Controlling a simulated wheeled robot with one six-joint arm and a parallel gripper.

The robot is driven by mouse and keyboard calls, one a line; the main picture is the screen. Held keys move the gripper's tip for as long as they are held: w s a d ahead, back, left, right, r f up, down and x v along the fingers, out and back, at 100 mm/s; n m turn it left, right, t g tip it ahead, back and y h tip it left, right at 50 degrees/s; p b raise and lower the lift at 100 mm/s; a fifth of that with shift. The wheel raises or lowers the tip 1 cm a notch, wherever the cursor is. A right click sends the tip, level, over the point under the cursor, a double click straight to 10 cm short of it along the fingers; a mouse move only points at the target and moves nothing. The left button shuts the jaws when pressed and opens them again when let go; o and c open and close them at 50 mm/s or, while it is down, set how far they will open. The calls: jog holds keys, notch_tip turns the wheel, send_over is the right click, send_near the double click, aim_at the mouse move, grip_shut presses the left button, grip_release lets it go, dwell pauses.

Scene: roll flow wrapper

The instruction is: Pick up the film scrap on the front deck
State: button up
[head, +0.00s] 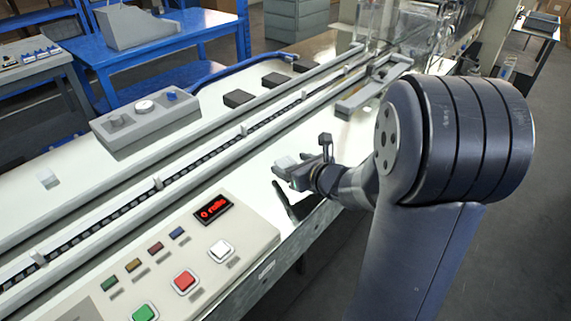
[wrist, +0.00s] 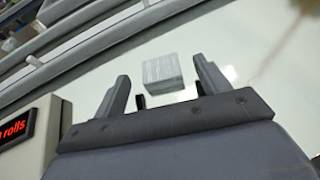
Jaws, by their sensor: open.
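The film scrap is a small whitish, block-like piece with faint lines across it, lying on the pale front deck in the wrist view (wrist: 162,71). In the head view the film scrap (head: 285,163) shows just beyond my gripper (head: 301,163), partly hidden by it. My gripper is open and empty. In the wrist view its two fingers (wrist: 161,80) point toward the scrap, which appears between and slightly past the fingertips, with gaps on both sides. I cannot tell how high the fingers are above the deck.
A control panel (head: 185,258) with coloured buttons and a red "0 rolls" display (head: 213,210) stands at the left of my gripper. The conveyor channel with rails (head: 190,165) runs behind the scrap. The front deck (head: 255,180) around the scrap is clear.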

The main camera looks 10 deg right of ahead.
aim_at(286, 164)
jog(key=shift+x, duration=1.4)
jog(key=shift+c, duration=0.2)
jog(key=c, duration=1)
